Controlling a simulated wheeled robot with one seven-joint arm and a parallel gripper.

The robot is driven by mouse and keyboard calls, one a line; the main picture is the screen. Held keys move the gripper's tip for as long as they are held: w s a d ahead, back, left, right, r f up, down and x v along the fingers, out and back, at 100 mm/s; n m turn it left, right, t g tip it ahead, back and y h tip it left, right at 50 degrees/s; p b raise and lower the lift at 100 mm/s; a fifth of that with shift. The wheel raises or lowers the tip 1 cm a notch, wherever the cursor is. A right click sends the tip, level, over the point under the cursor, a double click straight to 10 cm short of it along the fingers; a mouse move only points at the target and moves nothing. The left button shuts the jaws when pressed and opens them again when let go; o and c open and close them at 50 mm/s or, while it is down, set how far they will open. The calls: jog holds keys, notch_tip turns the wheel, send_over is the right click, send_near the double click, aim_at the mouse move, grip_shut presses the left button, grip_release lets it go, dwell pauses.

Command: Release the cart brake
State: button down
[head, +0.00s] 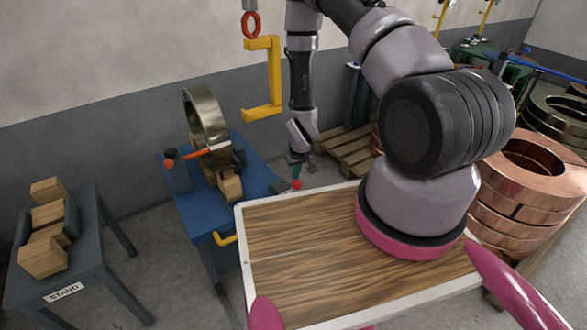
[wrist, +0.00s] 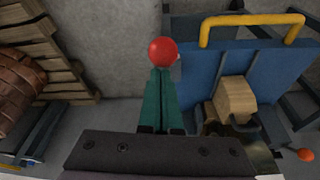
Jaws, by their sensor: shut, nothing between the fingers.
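The blue cart (head: 190,210) stands left of centre in the head view, with a yellow push handle (head: 226,240) on its near side. The cart also fills the upper right of the wrist view (wrist: 222,62). A red ball knob (head: 297,184), which I take for the brake lever's end, sits by the cart's right side. In the wrist view the knob (wrist: 163,52) is right at the tips of my green fingers. My gripper (head: 296,171) is shut and empty, pointing down just above the knob. Whether it touches the knob I cannot tell. The lever's shaft is mostly hidden.
A metal coil (head: 206,115) and wooden blocks (head: 230,187) are on the cart. A yellow hook (head: 268,80) hangs above. A stand with wooden blocks (head: 62,270) is at left, copper coils (head: 530,175) at right, and a pallet (head: 350,150) behind my gripper.

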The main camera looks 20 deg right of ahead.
jog(key=shift+s+d+f, duration=0.25)
jog(key=shift+s+f, duration=0.45)
jog(key=shift+s, duration=0.3)
jog(key=shift+w, duration=0.2)
jog(key=w+r, duration=0.3)
jog(key=s+d+r, duration=0.1)
jog(key=s+r, duration=0.4)
jog(key=s, duration=0.3)
jog(key=shift+d, duration=0.4)
